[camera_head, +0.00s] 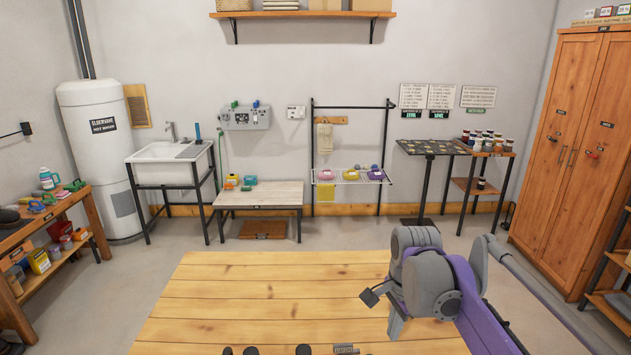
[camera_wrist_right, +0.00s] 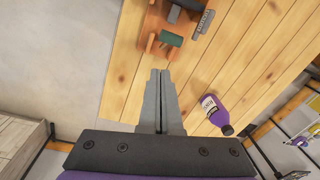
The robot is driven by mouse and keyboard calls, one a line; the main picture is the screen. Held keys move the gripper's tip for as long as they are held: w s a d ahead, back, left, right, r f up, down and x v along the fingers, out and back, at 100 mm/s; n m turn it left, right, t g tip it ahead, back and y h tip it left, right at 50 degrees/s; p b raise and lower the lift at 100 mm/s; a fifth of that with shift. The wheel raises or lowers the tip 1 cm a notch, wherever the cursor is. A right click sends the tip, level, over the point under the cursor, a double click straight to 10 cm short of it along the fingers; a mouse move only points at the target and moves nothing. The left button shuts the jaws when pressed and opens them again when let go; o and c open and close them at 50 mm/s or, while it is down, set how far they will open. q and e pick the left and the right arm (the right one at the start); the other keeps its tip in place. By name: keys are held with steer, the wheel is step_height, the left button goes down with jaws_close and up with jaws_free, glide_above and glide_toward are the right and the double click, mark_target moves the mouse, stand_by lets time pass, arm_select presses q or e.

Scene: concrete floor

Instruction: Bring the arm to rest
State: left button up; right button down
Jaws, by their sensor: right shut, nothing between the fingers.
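My right arm, grey and purple, reaches in from the lower right of the head view. Its gripper (camera_head: 395,327) points down over the right part of the wooden table (camera_head: 270,300), partly hidden by the wrist. In the right wrist view the two grey fingers (camera_wrist_right: 160,76) are together with nothing between them. They appear above the table, and their tips show just below a wooden holder. My left gripper is in neither view.
A purple bottle (camera_wrist_right: 216,112) with a black cap is right of the fingers in the wrist view. A sink (camera_head: 172,153), low bench (camera_head: 260,194) and cabinet (camera_head: 560,140) stand farther off. Much of the tabletop is bare.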

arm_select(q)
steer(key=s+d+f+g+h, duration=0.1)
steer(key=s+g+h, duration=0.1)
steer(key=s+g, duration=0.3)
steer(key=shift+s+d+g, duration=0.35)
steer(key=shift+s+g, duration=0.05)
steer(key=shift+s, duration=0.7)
arm_select(e)
steer(key=s+f+n+t, duration=0.2)
steer(key=s+f+n, duration=0.3)
steer(key=s+n, duration=0.2)
steer(key=s+f+n+t, duration=0.3)
steer(key=s+f+n, duration=0.3)
steer(key=s, duration=0.6)
steer(key=shift+d+f+n, duration=0.2)
steer(key=shift+f+n, duration=0.05)
steer(key=shift+n, duration=0.45)
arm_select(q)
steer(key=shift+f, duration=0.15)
